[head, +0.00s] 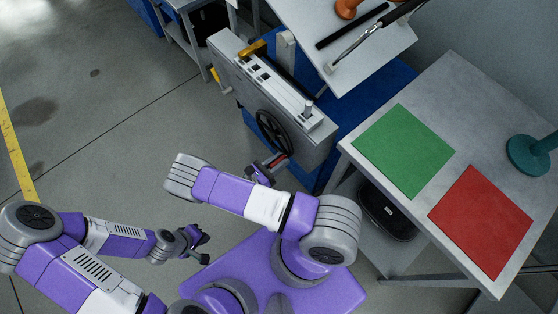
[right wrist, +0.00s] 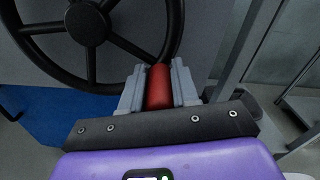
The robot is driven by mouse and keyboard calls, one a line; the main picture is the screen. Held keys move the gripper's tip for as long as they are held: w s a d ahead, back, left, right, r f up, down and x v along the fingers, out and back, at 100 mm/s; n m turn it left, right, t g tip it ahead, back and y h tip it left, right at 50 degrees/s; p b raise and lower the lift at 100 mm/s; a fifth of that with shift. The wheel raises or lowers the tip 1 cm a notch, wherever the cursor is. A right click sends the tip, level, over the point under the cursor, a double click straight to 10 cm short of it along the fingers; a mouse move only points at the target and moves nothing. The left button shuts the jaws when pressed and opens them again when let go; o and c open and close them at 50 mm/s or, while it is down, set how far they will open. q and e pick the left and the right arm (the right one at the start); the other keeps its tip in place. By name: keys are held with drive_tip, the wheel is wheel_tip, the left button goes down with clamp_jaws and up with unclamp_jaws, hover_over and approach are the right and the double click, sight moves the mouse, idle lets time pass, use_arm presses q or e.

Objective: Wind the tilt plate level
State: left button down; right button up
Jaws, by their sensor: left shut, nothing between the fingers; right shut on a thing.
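A black spoked handwheel (head: 272,132) is on the side of the grey machine box in the head view. In the right wrist view the handwheel (right wrist: 92,28) fills the upper left. My right gripper (head: 274,162) is at the wheel's lower rim, shut on the red handle (right wrist: 158,88), which sits between both fingers. My left gripper (head: 203,248) is shut and empty, low over the floor and away from the machine.
A grey table (head: 452,82) at the right holds a green mat (head: 404,150), a red mat (head: 480,222) and a teal stand (head: 530,155). A black case (head: 388,212) lies below it.

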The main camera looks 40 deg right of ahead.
sight(288, 151)
clamp_jaws()
drive_tip(key=shift+r, duration=0.1)
drive_tip(key=shift+s+r+n+p, duration=0.25)
drive_tip(key=shift+r+n+p, duration=0.45)
drive_tip(key=shift+n, duration=0.2)
drive_tip(key=shift+s+r+n+p, duration=0.2)
drive_tip(key=shift+r+n+p, duration=0.4)
drive_tip(key=shift+n, duration=0.3)
drive_tip(key=shift+r+n+p, duration=0.8)
drive_tip(key=shift+r+n, duration=0.4)
drive_tip(key=shift+n, duration=0.4)
drive_tip(key=o, duration=0.9)
unclamp_jaws()
